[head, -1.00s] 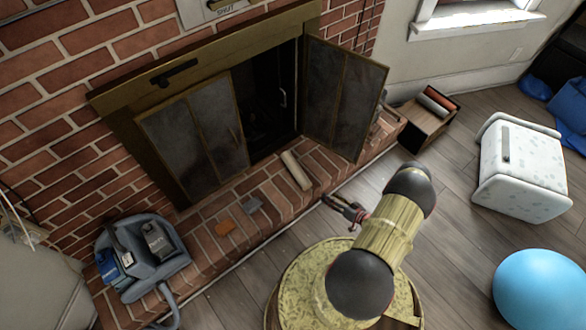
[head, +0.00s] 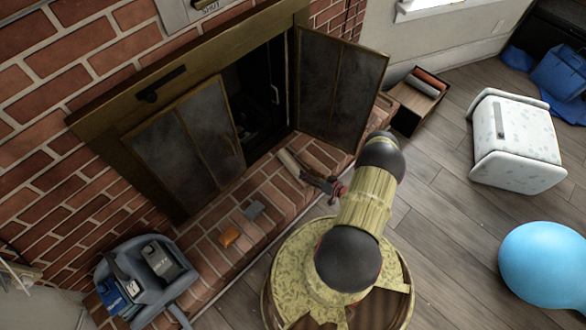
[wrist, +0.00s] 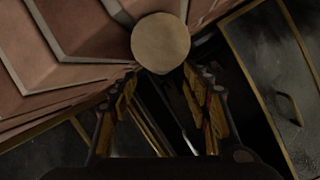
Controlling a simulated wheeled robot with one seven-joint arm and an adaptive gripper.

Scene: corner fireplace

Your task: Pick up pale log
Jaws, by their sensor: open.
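The pale log (head: 289,164) lies on the brick hearth in front of the fireplace opening. In the wrist view its round, pale end face (wrist: 160,43) shows just beyond my fingertips, and the rest of its length is hidden behind that face. My gripper (head: 306,178) is at the near end of the log, low over the hearth. In the wrist view my gripper (wrist: 160,85) is open, with one finger to each side and nothing held. I cannot tell whether the fingertips touch the log.
The open fireplace door (head: 338,88) stands behind and right of my gripper. A blue-grey caddy (head: 145,280) is at left. A wooden box (head: 418,108) and white stool (head: 515,142) stand right.

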